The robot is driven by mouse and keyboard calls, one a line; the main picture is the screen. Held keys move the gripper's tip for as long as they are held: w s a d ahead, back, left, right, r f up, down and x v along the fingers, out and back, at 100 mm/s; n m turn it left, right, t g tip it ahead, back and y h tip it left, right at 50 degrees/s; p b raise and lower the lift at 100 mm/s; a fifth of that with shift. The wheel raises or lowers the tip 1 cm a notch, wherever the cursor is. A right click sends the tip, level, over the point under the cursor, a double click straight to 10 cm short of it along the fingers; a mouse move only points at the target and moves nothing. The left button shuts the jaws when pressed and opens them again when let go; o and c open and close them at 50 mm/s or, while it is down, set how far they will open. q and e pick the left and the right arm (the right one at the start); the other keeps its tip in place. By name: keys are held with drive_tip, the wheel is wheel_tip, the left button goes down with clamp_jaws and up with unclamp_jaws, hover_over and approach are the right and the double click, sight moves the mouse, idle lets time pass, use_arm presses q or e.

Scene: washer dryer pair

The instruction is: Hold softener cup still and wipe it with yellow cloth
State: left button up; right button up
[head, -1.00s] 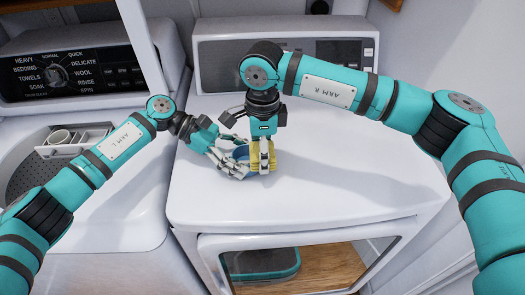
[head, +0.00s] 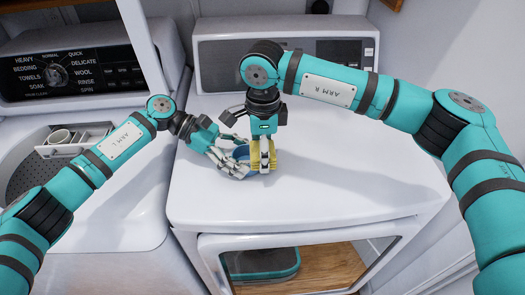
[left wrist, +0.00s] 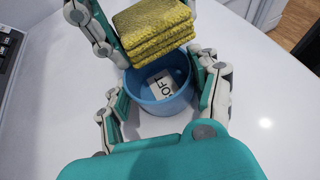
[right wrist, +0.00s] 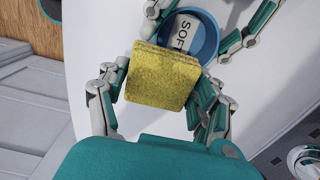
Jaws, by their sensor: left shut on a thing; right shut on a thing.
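The softener cup is a blue round cup (left wrist: 160,97) with a white label inside. It stands upright on the dryer top (head: 330,185), and in the head view (head: 240,153) only a bit of it shows. My left gripper (head: 236,163) is shut around the cup's sides, its fingers also showing in the left wrist view (left wrist: 165,90). The yellow cloth is a folded stack (right wrist: 160,78) beside the cup, at its rim. My right gripper (head: 263,165) is shut on the cloth and points down. I cannot tell whether the cloth touches the cup.
Control panels rise behind both machines. The dryer top is clear to the right. Below it, the dryer door (head: 215,245) has a window showing a teal item.

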drive_tip(key=shift+w+d, duration=0.2)
drive_tip(key=shift+w, duration=0.45)
drive_tip(key=shift+w+d, duration=0.2)
drive_tip(key=shift+w, duration=0.4)
drive_tip(key=shift+w+r, duration=0.1)
drive_tip(key=shift+w, duration=0.05)
drive_tip(key=shift+r, duration=3.95)
use_arm(q)
drive_tip(key=o, duration=1)
drive_tip(key=shift+a, duration=0.1)
